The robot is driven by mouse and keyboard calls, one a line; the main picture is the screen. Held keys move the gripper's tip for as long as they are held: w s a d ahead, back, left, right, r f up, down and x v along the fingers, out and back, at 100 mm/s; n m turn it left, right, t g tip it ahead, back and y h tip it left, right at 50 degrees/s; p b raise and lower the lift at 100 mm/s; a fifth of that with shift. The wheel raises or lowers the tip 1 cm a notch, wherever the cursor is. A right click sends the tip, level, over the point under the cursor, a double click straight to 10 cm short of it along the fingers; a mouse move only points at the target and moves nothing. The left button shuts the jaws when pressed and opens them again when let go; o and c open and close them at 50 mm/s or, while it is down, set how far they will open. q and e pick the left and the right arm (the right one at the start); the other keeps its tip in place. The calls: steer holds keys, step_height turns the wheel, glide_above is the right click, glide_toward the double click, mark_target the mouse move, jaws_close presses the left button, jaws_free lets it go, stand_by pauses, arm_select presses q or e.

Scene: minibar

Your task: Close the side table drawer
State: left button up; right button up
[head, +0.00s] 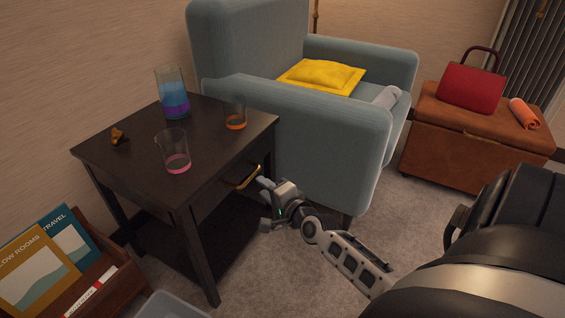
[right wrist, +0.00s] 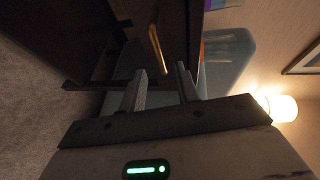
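The dark wood side table (head: 130,165) stands at the left in the head view. Its drawer front faces right and carries a brass handle (head: 242,178). How far the drawer stands out cannot be told clearly. My right gripper (head: 265,204) is just in front of the handle, apart from it. In the right wrist view my right gripper (right wrist: 160,86) has its two fingers spread with nothing between them. The brass handle (right wrist: 157,50) lies just beyond the fingertips, roughly in line with the gap. My left gripper is not in view.
Several items, including a blue-and-purple vessel (head: 173,97) and a pink-bottomed glass (head: 174,157), stand on the tabletop. A blue armchair (head: 330,150) stands close behind. A wooden box with books (head: 120,280) is at front left.

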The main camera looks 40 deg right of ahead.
arm_select(q)
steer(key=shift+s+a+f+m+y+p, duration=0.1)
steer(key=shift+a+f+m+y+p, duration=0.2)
steer(key=shift+p, duration=0.35)
arm_select(e)
steer(key=s+r, duration=0.1)
steer(key=s, duration=0.6)
steer(key=shift+s+a+r, duration=0.15)
steer(key=shift+a+r, duration=0.05)
steer(key=shift+a, duration=0.1)
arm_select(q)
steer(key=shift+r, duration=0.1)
